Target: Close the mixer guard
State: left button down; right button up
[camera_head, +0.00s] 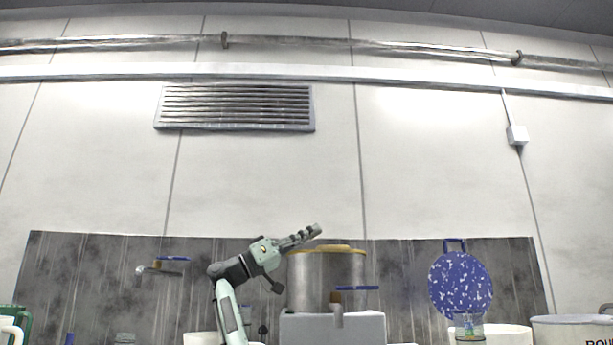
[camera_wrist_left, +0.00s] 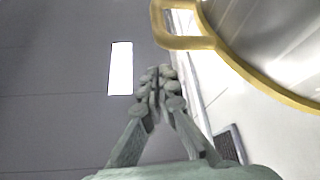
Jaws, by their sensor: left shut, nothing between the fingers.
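What looks like the mixer guard is a metal drum-like piece (camera_head: 327,280) with a yellow rim, in the lower middle of the head view. Its yellow rim and looped handle (camera_wrist_left: 185,42) fill the upper right of the left wrist view. I cannot tell from these frames how far open it is. My left gripper (camera_head: 316,230) is shut and empty, its fingers pointing up and right, at the upper left of the drum. In the wrist view its fingertips (camera_wrist_left: 157,73) are beside the handle, with no clear contact. My right gripper is not in view.
A pale block (camera_head: 305,328) stands below the drum, with a blue-handled tap (camera_head: 357,288) in front. Another blue-handled tap (camera_head: 172,259) is at left. A blue speckled disc (camera_head: 460,285) stands at right, behind a clear jar (camera_head: 468,328). White tubs (camera_head: 570,332) are at lower right.

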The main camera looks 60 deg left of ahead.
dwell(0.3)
pick_arm(q)
notch_tip(320, 180, up, 10)
dwell(0.7)
